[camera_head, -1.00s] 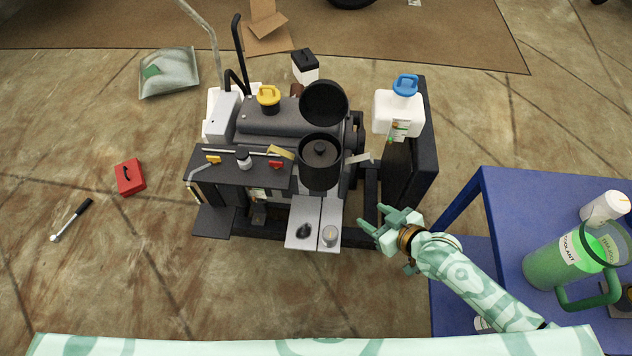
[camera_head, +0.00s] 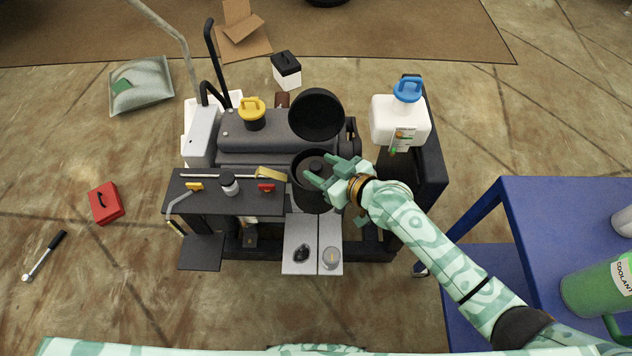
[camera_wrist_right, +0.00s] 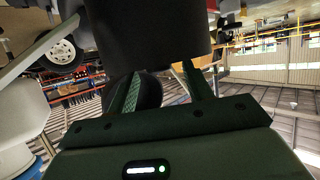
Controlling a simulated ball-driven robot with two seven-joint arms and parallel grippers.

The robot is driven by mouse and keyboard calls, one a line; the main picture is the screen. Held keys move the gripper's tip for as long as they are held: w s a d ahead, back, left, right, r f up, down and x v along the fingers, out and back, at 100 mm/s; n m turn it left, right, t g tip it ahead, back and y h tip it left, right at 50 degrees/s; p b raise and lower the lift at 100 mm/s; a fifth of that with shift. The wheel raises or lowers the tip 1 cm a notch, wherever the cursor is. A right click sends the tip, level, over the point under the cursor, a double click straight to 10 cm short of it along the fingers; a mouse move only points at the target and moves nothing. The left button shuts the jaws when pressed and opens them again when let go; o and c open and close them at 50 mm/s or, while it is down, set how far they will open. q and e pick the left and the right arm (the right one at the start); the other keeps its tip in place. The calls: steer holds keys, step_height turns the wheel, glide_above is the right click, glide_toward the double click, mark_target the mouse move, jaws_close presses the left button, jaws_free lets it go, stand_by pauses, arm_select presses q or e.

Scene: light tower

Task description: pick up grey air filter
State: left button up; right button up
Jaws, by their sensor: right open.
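A black round housing (camera_head: 307,198) stands open on the engine, and its round black lid (camera_head: 316,113) is tipped up behind it. Inside is a dark grey round part with a raised centre (camera_head: 315,166), which looks like the air filter. My right gripper (camera_head: 312,172) is open and empty over the housing's mouth, its fingers covering part of the right side. In the right wrist view its two fingers (camera_wrist_right: 160,88) are apart, with a large dark cylinder (camera_wrist_right: 150,30) just beyond; I cannot tell whether they touch it. My left gripper is not in view.
A white tank with a blue cap (camera_head: 400,122) stands close right of my right gripper. A yellow cap (camera_head: 251,110) is on the engine. Two light plates (camera_head: 300,262) lie in front. A blue table (camera_head: 570,215) with a green coolant jug (camera_head: 597,290) is at right.

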mark_target(319, 168)
steer(key=x, duration=0.3)
steer(key=shift+d+f+b, duration=0.1)
steer(key=shift+f+b, duration=0.15)
steer(key=shift+b, duration=0.1)
steer(key=shift+s+r, duration=0.1)
jaws_close()
